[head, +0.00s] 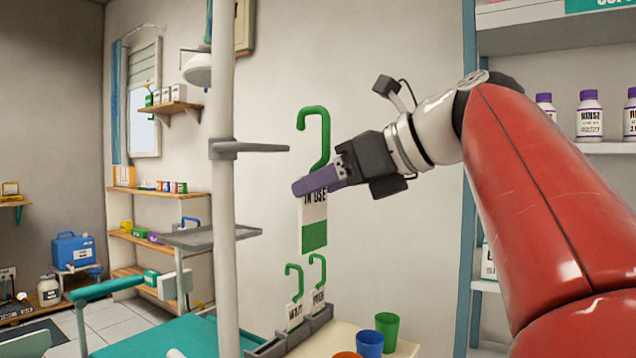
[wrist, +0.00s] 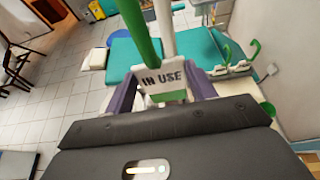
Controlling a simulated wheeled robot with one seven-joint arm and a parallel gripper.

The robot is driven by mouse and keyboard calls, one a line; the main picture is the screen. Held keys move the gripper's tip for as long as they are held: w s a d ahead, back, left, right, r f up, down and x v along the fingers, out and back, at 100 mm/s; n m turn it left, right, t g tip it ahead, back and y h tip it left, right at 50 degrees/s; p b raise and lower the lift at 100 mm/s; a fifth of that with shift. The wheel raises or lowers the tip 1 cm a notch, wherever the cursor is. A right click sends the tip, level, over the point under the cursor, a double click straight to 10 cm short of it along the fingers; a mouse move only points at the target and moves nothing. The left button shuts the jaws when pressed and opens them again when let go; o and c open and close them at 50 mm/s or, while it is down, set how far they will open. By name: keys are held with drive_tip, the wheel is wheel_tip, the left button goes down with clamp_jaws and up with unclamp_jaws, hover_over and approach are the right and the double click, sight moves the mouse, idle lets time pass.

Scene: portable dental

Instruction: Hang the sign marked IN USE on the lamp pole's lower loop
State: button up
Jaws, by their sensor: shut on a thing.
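The IN USE sign (head: 314,222) is a white card with a green lower band and a tall green hook (head: 314,122). My gripper (head: 318,181) is shut on the upper part of the card and holds it upright in the air. The wrist view shows its lettering (wrist: 163,78) between my purple fingers (wrist: 160,90). The white lamp pole (head: 223,200) stands left of the sign. A grey collar with a side arm (head: 255,148) sticks out right from the pole, its end just left of the hook and apart from it. I cannot make out a loop opening there.
Two other green-hooked signs (head: 293,312) stand in a grey rack (head: 305,335) below. Green (head: 387,328) and blue (head: 369,343) cups stand beside it. A grey tray (head: 205,237) juts from the pole lower down. Shelves with bottles (head: 589,115) stand right.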

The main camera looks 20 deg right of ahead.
drive_tip(key=r+b+x, duration=0.1)
drive_tip(key=b+x, duration=0.1)
drive_tip(key=x, duration=0.9)
drive_tip(key=shift+w+a+r+b, duration=0.2)
drive_tip(key=shift+w+r+b, duration=0.05)
drive_tip(key=shift+r+b, duration=0.1)
idle(0.4)
drive_tip(key=o, duration=1.1)
drive_tip(key=shift+c, duration=0.2)
